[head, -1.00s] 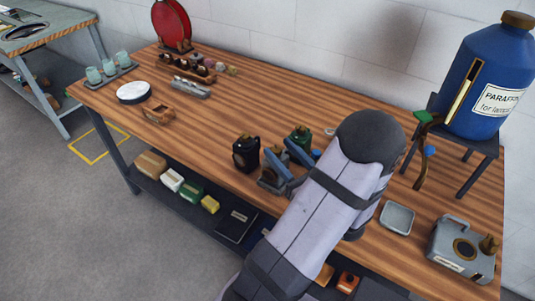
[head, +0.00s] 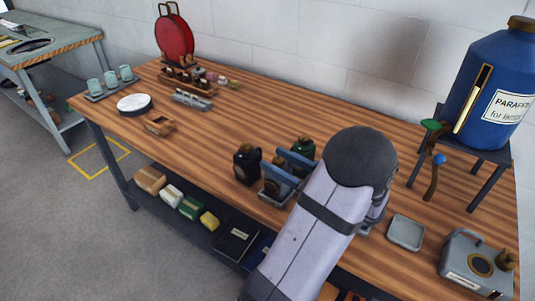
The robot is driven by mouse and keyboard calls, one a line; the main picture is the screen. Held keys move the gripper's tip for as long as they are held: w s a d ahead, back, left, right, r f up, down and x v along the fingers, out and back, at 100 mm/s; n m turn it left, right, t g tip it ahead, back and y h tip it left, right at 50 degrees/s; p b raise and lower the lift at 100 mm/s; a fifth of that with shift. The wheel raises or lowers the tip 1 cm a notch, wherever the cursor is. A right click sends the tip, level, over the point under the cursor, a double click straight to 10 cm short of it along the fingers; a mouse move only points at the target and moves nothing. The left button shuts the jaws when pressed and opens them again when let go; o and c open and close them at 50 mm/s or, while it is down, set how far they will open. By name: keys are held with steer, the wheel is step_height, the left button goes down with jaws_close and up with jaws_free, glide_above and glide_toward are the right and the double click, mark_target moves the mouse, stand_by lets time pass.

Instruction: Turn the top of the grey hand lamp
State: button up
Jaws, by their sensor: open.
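The grey hand lamp (head: 269,188) stands near the front edge of the wooden bench, mostly hidden behind my gripper and arm. My gripper (head: 274,161) is at its top, with blue fingers apart, one on either side. I cannot tell whether the fingers touch it. A black hand lamp (head: 246,166) stands close to its left. A green hand lamp (head: 303,148) stands just behind, close to the far finger.
A grey tray (head: 405,233) and a grey can (head: 477,265) lie to the right. A blue paraffin tank (head: 488,95) on a stand is at the back right. A small wooden box (head: 159,125) is to the left. The bench's middle back is clear.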

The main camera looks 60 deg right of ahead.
mark_target(274, 159)
steer(key=shift+w+d+p, duration=0.15)
steer(key=shift+w+p, duration=0.15)
steer(key=shift+w, duration=1.65)
steer(key=c, duration=1.1)
